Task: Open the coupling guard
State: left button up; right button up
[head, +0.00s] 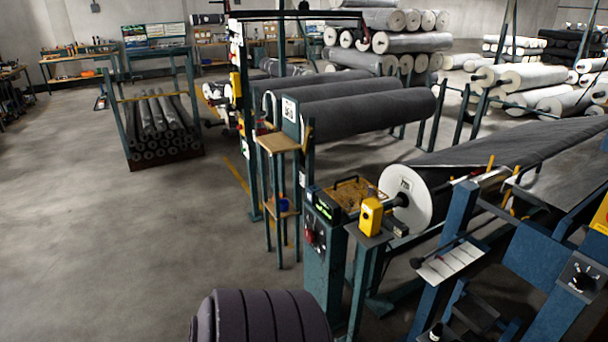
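A yellow housing (371,215), which looks like the coupling guard, sits on top of a teal post at the near end of a machine. It stands beside a dark shaft end that leads to a white round flange (406,197) on a roll. I cannot tell at this size whether the guard is closed or where its hinge is. Neither of my grippers shows in the head view.
A teal control cabinet (323,240) with a red knob stands left of the guard. A stand with a wooden top (278,142) is farther left. Large dark rolls (368,112) lie behind. The floor (110,250) at left is clear.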

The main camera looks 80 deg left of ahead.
aim_at(356, 189)
jog(key=u, duration=2.05)
jog(key=i, duration=0.15)
